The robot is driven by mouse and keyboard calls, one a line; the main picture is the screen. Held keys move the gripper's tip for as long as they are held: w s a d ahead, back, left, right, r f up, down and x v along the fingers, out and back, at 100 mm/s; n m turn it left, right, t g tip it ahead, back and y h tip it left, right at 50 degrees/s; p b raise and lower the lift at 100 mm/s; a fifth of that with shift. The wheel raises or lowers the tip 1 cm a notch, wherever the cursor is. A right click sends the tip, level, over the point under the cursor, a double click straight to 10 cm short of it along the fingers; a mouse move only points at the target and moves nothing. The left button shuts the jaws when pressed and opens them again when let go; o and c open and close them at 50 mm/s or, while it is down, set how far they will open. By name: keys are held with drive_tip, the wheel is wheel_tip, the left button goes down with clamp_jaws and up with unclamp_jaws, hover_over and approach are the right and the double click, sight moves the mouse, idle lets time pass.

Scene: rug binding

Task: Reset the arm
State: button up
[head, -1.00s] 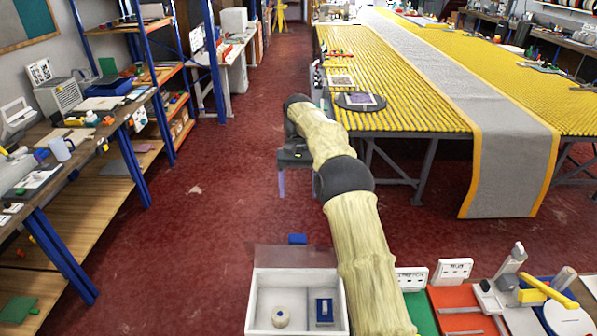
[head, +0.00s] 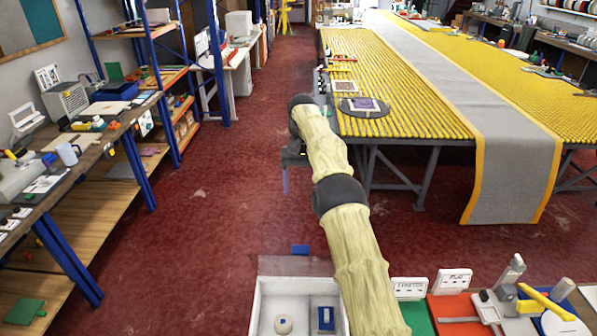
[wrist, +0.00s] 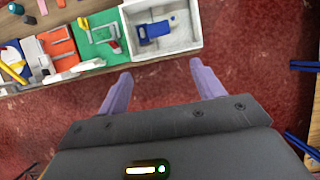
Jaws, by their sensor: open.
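My arm reaches forward from the bottom of the head view. My gripper (head: 287,180) hangs over the red floor, left of the long table, with one finger clearly visible and the other hidden by the arm. In the wrist view my gripper (wrist: 160,88) shows two purple fingers spread wide apart with nothing between them. The fingers point towards the white box (wrist: 187,41), which holds a blue item (wrist: 155,30), and do not touch it.
A long table with a grey runner (head: 510,140) is at right. Cluttered shelving (head: 95,195) lines the left. The floor between (head: 200,240) is clear.

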drive_tip(key=s+d+f+t+b, duration=0.2)
drive_tip(key=s+f+b, duration=0.1)
drive_tip(key=s, duration=0.7)
drive_tip(key=s+d+f+n+t+b, duration=0.1)
drive_tip(key=s+d+f+t+b, duration=0.2)
drive_tip(key=s, duration=0.7)
drive_tip(key=s+d+f+t+b, duration=0.2)
drive_tip(key=s+f, duration=0.4)
drive_tip(key=s, duration=0.4)
drive_tip(key=shift+s+d+f+h+b, duration=0.3)
drive_tip(key=shift+d+f+b, duration=0.15)
drive_tip(key=shift+d, duration=0.1)
